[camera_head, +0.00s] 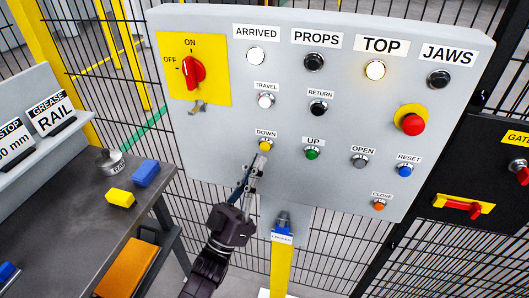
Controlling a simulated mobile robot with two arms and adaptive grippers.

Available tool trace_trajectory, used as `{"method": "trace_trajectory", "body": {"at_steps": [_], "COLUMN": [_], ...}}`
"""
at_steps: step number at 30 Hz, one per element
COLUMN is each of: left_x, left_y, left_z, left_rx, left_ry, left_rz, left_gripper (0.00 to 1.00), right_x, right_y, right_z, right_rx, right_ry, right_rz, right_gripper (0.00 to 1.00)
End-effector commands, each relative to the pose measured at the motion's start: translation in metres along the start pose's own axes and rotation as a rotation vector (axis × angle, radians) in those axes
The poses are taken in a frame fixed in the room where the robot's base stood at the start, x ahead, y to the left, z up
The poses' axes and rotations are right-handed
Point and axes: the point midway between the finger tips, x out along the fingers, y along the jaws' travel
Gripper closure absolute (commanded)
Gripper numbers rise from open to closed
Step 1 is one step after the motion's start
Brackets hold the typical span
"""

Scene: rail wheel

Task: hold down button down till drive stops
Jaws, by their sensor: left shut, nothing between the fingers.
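The grey control panel (215,140) faces me. Its yellow DOWN button (265,145) sits under the DOWN label, left of the green UP button (312,153). My left gripper (262,162) is shut and empty, with its tips just below the DOWN button. I cannot tell whether the tips touch or press it. The TOP lamp (375,70) glows warm white. The ARRIVED lamp (256,57) looks pale; the PROPS lamp (314,62) and JAWS lamp (439,79) are dark. My right gripper is not in view.
A red rotary switch (194,72) on a yellow plate and a red emergency button (410,121) are on the panel. A workbench (75,205) with yellow and blue blocks stands at left. Wire fencing (330,240) is behind. A dark gate box (470,165) is at right.

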Motion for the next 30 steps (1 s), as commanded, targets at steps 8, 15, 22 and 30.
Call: {"method": "trace_trajectory", "body": {"at_steps": [8, 15, 22, 30], "left_x": [0.0107, 0.0118, 0.0116, 0.0115], "left_y": [-0.0082, -0.0083, -0.0083, -0.0083], "left_z": [0.0085, 0.0083, 0.0082, 0.0082], "left_rx": [0.0, 0.0, 0.0, 0.0], "left_ry": [0.0, 0.0, 0.0, 0.0], "left_rz": [0.0, 0.0, 0.0, 0.0], "left_gripper": [1.0, 1.0, 1.0, 1.0], "right_x": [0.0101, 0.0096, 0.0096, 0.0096], "right_y": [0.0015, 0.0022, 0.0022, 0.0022], "right_z": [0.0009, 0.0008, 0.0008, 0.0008], "right_rx": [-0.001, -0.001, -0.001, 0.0], "right_ry": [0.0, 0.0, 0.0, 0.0], "right_rz": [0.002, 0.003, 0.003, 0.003], "right_gripper": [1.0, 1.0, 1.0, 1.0]}}
